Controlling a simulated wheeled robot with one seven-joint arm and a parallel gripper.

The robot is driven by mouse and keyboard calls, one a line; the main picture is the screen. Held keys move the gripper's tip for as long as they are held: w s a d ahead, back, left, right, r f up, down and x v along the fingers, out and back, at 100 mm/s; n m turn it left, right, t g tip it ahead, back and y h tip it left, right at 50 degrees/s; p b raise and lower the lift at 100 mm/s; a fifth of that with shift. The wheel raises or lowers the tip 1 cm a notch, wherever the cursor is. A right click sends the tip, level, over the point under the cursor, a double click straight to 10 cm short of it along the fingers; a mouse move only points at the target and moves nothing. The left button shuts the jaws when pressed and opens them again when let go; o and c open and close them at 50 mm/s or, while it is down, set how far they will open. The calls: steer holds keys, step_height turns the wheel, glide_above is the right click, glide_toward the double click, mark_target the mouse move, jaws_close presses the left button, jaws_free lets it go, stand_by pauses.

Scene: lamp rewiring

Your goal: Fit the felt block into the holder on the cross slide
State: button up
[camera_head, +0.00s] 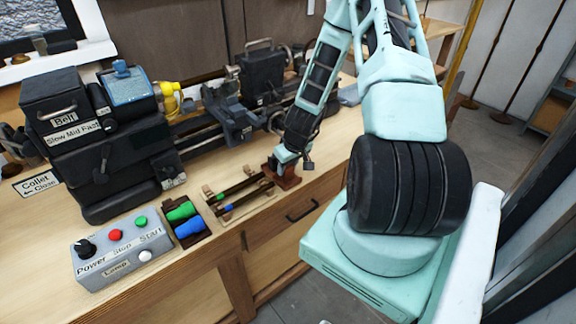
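The dark lathe (95,155) stands along the back of the bench. Its cross slide (232,115) is at mid-bed, with dark parts on top; I cannot make out the holder's opening. My gripper (285,165) points down at the bench's front edge, to the right of and nearer than the cross slide. A small reddish-brown block-like piece or stand (287,180) is right under it. I cannot tell whether they touch, or whether the fingers are open or shut. No felt block can be told for sure; it may be hidden at the gripper.
A wooden rack (247,208) with two dark rods lies left of my gripper. Beside it is a dark tray with a green roll (181,211) and a blue roll (189,227). A grey switch box (122,257) stands at front left. Bare bench top (215,170) lies before the lathe.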

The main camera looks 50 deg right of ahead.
mark_target(288, 166)
steer(key=shift+r+p, duration=2.6)
steer(key=shift+r, duration=0.95)
